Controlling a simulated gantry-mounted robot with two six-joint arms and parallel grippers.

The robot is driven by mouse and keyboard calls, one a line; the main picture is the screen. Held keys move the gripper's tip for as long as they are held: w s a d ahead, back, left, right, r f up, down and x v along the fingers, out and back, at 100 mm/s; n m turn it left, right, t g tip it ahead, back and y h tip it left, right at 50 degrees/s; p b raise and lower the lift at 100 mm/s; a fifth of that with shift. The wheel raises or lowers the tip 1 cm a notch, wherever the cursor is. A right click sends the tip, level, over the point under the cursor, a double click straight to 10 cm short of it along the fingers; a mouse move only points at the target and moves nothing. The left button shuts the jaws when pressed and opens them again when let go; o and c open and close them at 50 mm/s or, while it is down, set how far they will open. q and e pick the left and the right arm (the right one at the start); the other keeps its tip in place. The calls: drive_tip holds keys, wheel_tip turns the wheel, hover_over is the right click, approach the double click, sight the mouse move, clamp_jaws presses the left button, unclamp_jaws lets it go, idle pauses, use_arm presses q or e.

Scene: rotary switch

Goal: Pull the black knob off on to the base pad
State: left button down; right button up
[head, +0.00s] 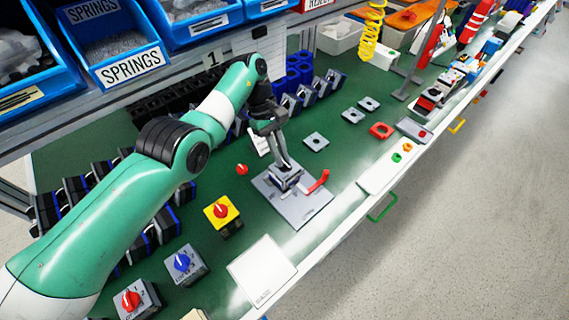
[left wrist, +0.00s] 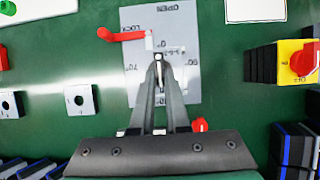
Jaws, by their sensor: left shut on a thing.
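My left gripper (head: 285,168) reaches down over a grey plate (head: 308,212) on the green bench. Its fingers are shut on the black knob, which the fingers mostly hide; I cannot tell whether the knob is still seated. In the left wrist view the fingertips (left wrist: 159,65) come together over the middle of the same plate (left wrist: 187,85), which carries the printed words OPEN and LOCK and angle marks. A red lever (left wrist: 122,36) sticks out past the plate's edge; it also shows in the head view (head: 319,182). My right gripper is not in view.
A yellow box with a red knob (head: 221,211), a blue-knob switch (head: 183,263) and a white board (head: 262,271) lie on the near side. A small red knob (head: 242,169) lies left of the plate. Small grey square plates (head: 316,140) lie beyond. Blue bins (head: 115,45) stand behind.

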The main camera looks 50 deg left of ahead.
use_arm(q)
drive_tip(key=shift+d+r, duration=0.1)
drive_tip(key=shift+r, duration=0.1)
idle(0.6)
wheel_tip(320, 180, up, 8)
drive_tip(key=p, duration=0.8)
drive_tip(key=shift+r, duration=0.2)
idle(0.3)
